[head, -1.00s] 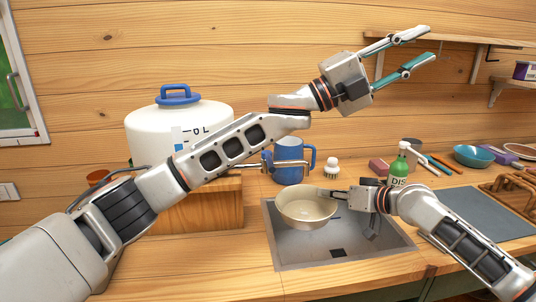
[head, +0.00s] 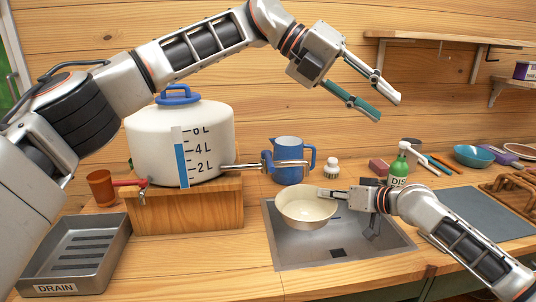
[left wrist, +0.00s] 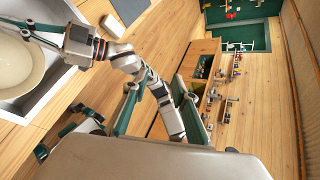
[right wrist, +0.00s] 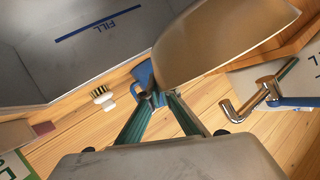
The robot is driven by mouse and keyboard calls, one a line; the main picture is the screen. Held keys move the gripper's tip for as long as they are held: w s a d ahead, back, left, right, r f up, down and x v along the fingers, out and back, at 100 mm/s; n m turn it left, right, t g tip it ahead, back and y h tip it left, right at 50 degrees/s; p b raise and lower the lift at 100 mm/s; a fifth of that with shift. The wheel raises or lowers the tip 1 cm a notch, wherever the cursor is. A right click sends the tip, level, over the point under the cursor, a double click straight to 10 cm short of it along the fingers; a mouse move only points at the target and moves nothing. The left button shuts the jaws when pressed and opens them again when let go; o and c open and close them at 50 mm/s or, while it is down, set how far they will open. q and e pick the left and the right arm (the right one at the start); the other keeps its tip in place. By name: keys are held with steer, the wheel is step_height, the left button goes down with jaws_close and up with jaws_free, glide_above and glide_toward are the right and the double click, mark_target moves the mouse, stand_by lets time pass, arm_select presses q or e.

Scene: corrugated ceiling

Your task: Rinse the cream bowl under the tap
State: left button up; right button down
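The cream bowl (head: 305,210) is upright over the sink (head: 385,245), and looks empty. My right gripper (head: 338,194) is shut on its right rim. The right wrist view shows the bowl's outer side (right wrist: 225,40) at the fingertips (right wrist: 158,98). The tap spout (head: 285,165) runs right from the white tank (head: 180,143) and stands above and behind the bowl. I see no water stream. My left gripper (head: 389,107) is open and empty, high above the counter, right of the bowl.
A green soap bottle (head: 398,170) is behind my right gripper. A drain tray (head: 75,252) and an orange-brown cup (head: 101,187) are left of the tank's wooden stand (head: 190,210).

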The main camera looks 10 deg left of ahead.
arm_select(q)
steer(key=w+a+f+n+t+y, duration=0.1)
steer(key=a+f+n+y, duration=0.15)
steer(key=a, duration=0.25)
steer(key=w+a+f+n+y, duration=0.1)
steer(key=a+y, duration=0.2)
steer(key=a, duration=0.3)
steer(key=n+y, duration=0.4)
steer(key=n, duration=0.2)
glide_toward(270, 161)
steer(key=f, duration=0.2)
steer(key=d+f, duration=0.1)
steer(key=f, duration=0.5)
steer(key=shift+d, duration=0.15)
jaws_close()
